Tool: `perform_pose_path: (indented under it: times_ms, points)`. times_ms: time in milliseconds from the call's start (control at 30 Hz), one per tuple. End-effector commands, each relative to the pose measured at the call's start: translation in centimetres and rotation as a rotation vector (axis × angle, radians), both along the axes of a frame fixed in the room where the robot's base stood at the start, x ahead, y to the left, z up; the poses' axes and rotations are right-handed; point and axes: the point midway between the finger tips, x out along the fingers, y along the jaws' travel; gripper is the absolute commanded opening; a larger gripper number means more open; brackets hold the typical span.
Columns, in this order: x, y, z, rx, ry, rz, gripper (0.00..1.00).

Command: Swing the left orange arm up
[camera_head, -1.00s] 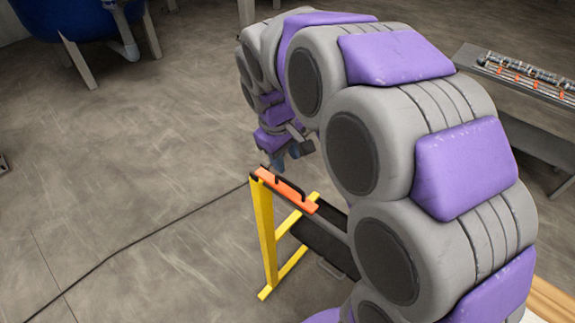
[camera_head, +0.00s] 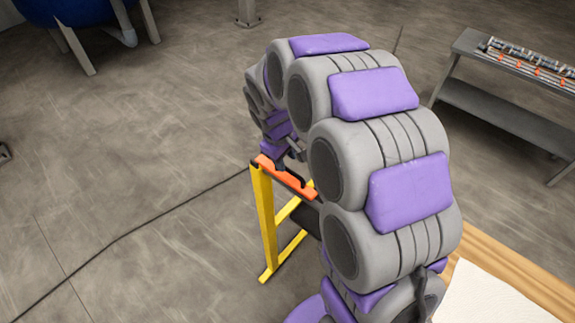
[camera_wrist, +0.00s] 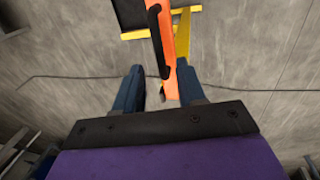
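An orange arm (camera_head: 285,178) with a black handle lies along the top of a yellow stand (camera_head: 264,222). In the wrist view, the orange arm (camera_wrist: 168,30) and its black handle (camera_wrist: 157,40) run down from the top edge toward the space between my two blue fingers. My gripper (camera_wrist: 158,72) is open. Its right finger appears close beside the orange arm; contact cannot be told. In the head view, my gripper (camera_head: 281,160) is at the far end of the orange arm, partly hidden by my own arm.
A grey bench (camera_head: 500,100) with small metal and orange parts stands at the right. A wooden table edge (camera_head: 505,272) with a white sheet is at the lower right. A blue tank (camera_head: 75,12) stands at the upper left. A cable crosses the otherwise clear left floor.

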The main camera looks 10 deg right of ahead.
Motion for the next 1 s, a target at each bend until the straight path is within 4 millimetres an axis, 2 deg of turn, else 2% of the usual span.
perform_pose_path:
  times_ms: [100, 300, 700, 1000]
  points:
    - [0.2, -0.4, -2.1, 0.000, 0.002, -0.001, 0.40]
    - [0.6, -0.7, -4.1, 0.002, -0.004, 0.000, 0.40]
    - [0.6, -0.8, -4.8, 0.001, -0.003, 0.000, 0.40]
    - [0.6, -0.8, -4.7, 0.001, -0.003, 0.000, 0.11]
